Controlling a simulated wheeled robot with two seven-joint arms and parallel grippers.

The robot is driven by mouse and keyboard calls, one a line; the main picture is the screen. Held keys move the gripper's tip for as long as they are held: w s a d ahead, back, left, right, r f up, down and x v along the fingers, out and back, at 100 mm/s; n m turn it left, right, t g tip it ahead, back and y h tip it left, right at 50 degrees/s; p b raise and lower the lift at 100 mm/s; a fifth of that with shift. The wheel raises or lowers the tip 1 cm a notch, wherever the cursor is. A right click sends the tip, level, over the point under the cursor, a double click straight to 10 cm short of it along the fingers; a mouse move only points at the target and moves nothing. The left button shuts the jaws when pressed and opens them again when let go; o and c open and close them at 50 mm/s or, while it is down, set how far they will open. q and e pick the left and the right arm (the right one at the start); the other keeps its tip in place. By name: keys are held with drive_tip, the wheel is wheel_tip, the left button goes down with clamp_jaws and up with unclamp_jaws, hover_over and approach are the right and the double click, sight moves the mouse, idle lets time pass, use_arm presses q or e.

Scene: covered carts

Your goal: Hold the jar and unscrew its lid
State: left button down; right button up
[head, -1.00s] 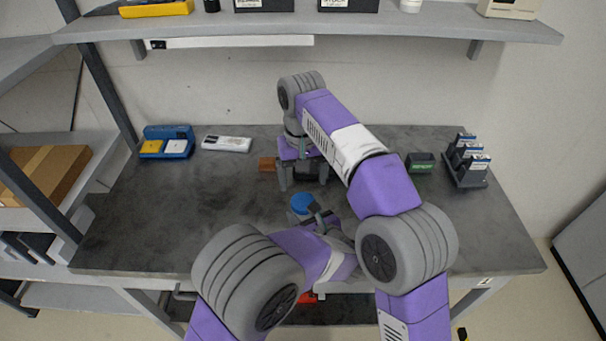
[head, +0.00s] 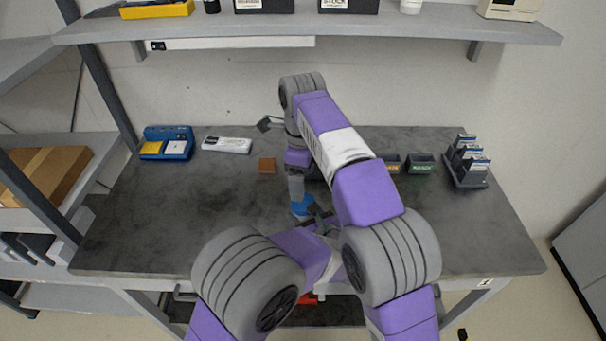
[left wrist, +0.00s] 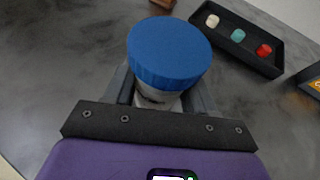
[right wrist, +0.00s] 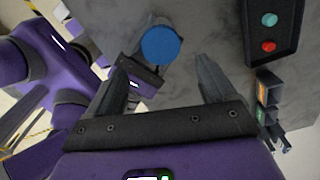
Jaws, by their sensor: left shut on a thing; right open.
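The jar has a blue ribbed lid (left wrist: 168,52) on top and a pale body (left wrist: 160,101) under it. My left gripper (left wrist: 160,88) is shut on the jar body below the lid, and the jar stands upright in its jaws. In the head view the lid (head: 302,210) shows near the bench middle, partly hidden by my right gripper (head: 297,188), which points down at it. In the right wrist view my right gripper (right wrist: 162,62) is open, and the lid (right wrist: 160,45) lies beyond and between its fingertips.
A black tray (left wrist: 258,62) with white, teal and red pieces lies beyond the jar. A brown block (head: 267,165), small bins (head: 420,164) and a dark rack (head: 466,175) stand on the bench. A shelf (head: 420,25) hangs above.

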sight(303, 204)
drive_tip(key=m, duration=0.5)
drive_tip(key=shift+r+m, duration=0.15)
drive_tip(key=shift+m, duration=0.25)
drive_tip(key=shift+f, duration=4)
